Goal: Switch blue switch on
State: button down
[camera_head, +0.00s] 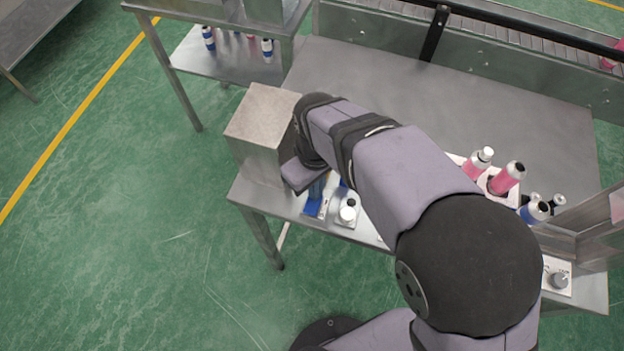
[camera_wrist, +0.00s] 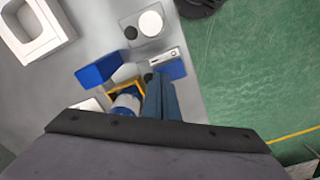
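The blue switch shows in the head view as a blue part on a small white plate (camera_head: 313,207) near the table's front left edge. In the wrist view, its blue part (camera_wrist: 172,69) lies beside a white labelled plate (camera_wrist: 166,56). My gripper (camera_wrist: 160,80) points down close to the switch, its dark blue fingers side by side and seemingly shut with nothing between them. In the head view, my gripper (camera_head: 318,186) is just above the switch, mostly hidden by my arm. I cannot tell whether the fingers touch the switch or which position it is in.
A metal box (camera_head: 262,120) stands left of my gripper. A white plate with a round knob (camera_head: 347,211) is just right of the switch. Pink bottles (camera_head: 507,178) stand in a white holder farther right. A blue block (camera_wrist: 101,70) lies near my fingers in the wrist view.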

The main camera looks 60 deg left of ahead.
jog(key=shift+f, duration=0.2)
jog(key=shift+r+p, duration=2.35)
jog(key=shift+r, duration=0.55)
notch_tip(320, 180, up, 5)
jog(key=p, duration=0.4)
